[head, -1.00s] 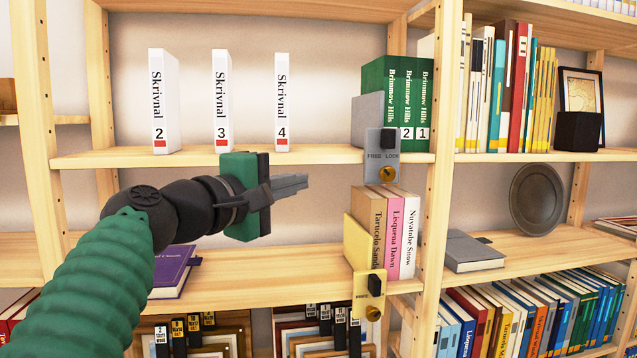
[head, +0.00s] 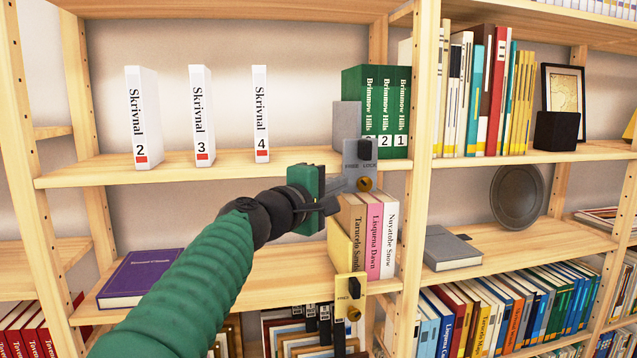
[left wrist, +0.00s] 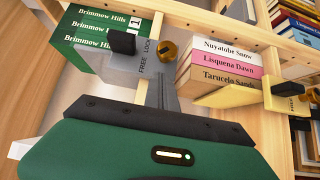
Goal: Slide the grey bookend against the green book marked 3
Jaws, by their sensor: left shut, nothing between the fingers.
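The grey bookend (head: 346,126) stands upright on the shelf at the left end of the green Brimmow Hills books (head: 388,92). Its front plate (head: 352,158) hangs at the shelf edge with a black knob, a brass knob and the words FREE and LOCK. The leftmost green book (head: 367,90) has its number mostly hidden by the bookend; I cannot tell whether they touch. My left gripper (head: 352,182) is shut and empty, its tips close by the plate's lower left. In the left wrist view the tips (left wrist: 163,92) point at the grey plate (left wrist: 122,68); contact is unclear.
White Skrivnal volumes (head: 201,115) stand on the same shelf to the left, with bare shelf between. Below, a yellow bookend (head: 342,246) stands beside upright books (head: 372,235). A purple book (head: 140,277) lies flat on the lower shelf.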

